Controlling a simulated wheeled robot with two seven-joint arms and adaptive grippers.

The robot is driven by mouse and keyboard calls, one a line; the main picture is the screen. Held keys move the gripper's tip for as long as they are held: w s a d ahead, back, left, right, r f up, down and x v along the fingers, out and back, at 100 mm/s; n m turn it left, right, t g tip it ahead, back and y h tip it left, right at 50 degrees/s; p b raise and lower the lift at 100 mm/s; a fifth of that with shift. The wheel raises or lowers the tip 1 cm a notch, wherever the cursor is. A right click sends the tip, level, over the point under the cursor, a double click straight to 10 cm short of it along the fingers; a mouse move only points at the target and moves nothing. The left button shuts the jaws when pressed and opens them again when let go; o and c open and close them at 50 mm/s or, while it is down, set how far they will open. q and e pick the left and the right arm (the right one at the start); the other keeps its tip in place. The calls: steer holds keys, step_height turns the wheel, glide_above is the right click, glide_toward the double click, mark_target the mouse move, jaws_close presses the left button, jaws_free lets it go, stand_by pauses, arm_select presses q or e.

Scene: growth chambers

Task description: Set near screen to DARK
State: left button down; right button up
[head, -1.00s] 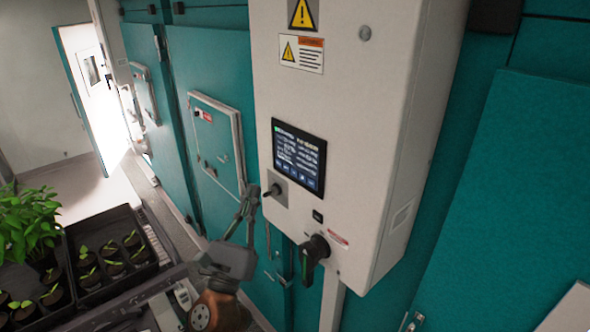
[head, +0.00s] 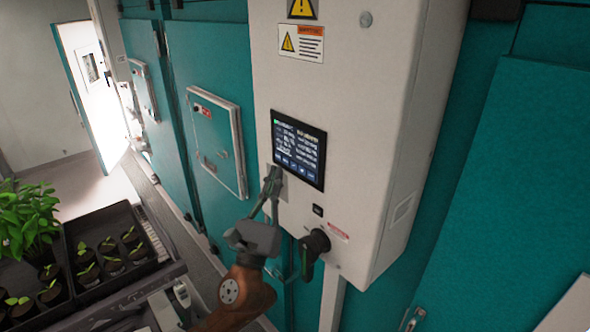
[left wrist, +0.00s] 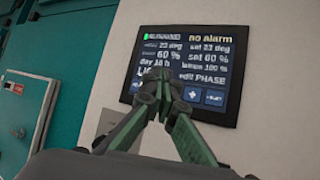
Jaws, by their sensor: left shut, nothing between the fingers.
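The near screen (head: 298,148) is a dark touch panel on the white cabinet. In the left wrist view the screen (left wrist: 190,65) reads "no alarm", "23 deg", "60 %", "edit PHASE", with blue buttons along its bottom. A line beginning "LI" is partly hidden by my fingers. My left gripper (head: 272,178) is shut and empty, its tips at the lower left of the screen. In the left wrist view the gripper tips (left wrist: 163,88) overlap the screen's lower part; I cannot tell whether they touch it. My right gripper is not in view.
A black and green rotary handle (head: 312,247) sticks out below the screen. The white cabinet (head: 375,130) stands against teal chamber walls. Black trays of seedlings (head: 115,258) and a leafy plant (head: 28,220) are at the left. An open doorway (head: 95,100) is far left.

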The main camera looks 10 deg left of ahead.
mark_target(294, 165)
arm_select(q)
steer(key=shift+w+d, duration=0.7)
steer(key=shift+w, duration=0.15)
stand_by(0.3)
steer(key=shift+w, duration=0.1)
stand_by(0.6)
steer(key=shift+w+d, duration=0.25)
steer(key=shift+w+d, duration=0.15)
steer(key=shift+w, duration=0.1)
stand_by(0.6)
steer(key=shift+s, duration=0.15)
stand_by(0.3)
steer(key=shift+s+a+p, duration=0.45)
steer(key=shift+a+p, duration=0.05)
